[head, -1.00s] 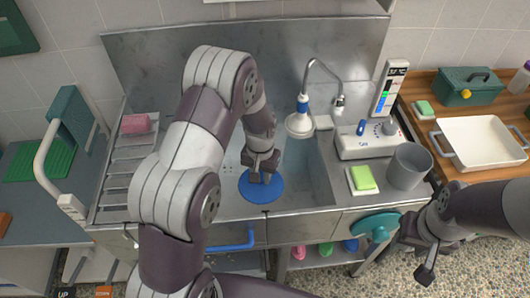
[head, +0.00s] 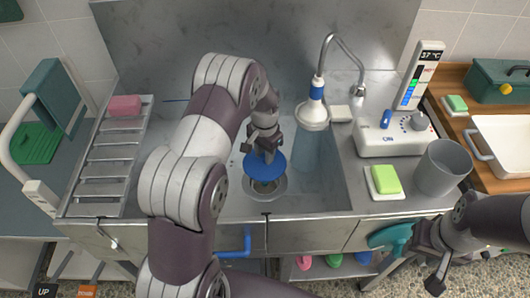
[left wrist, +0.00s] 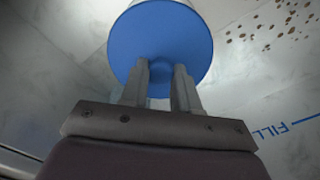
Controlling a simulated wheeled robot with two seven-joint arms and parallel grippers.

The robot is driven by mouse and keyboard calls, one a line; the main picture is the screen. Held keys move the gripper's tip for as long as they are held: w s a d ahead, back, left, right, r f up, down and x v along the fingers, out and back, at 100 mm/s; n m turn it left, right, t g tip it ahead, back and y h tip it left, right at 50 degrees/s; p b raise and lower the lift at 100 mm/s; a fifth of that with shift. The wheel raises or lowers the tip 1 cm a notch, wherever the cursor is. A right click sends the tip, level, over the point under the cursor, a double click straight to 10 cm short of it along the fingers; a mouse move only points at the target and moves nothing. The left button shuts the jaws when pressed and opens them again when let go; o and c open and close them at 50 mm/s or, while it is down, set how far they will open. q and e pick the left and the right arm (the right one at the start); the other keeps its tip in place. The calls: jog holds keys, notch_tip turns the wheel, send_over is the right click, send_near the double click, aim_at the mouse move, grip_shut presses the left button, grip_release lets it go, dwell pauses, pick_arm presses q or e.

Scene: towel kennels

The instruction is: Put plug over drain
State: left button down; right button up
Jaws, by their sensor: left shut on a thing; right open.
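The plug is a blue disc (head: 265,167) in the head view, inside the steel sink. My left gripper (head: 263,152) is shut on its top part and holds it. The round metal drain (head: 267,189) shows just in front of the plug, its far part hidden behind the disc. In the left wrist view the blue plug (left wrist: 162,42) lies beyond the two fingers (left wrist: 160,85), which are close together at its middle. A pale round shape shows past its top edge. My right gripper (head: 436,262) is open and empty at the lower right, outside the sink.
A faucet with a shower head (head: 313,115) hangs over the sink's right side. On the right counter are a green sponge on a dish (head: 384,181), a grey cup (head: 441,168) and a control box (head: 392,140). A slatted rack (head: 103,170) is at left.

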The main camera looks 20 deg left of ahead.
pick_arm(q)
jog(key=f+b, duration=0.1)
jog(key=f, duration=0.2)
jog(key=f+b, duration=0.4)
jog(key=f, duration=0.1)
jog(key=shift+w+f, duration=0.25)
jog(key=shift+f, duration=0.05)
jog(key=shift+f+b, duration=0.4)
jog(key=shift+f, duration=0.05)
jog(key=shift+a+f, duration=0.1)
jog(key=shift+f, duration=0.25)
dwell(0.3)
jog(key=c, duration=0.8)
grip_release()
jog(key=shift+o, duration=0.2)
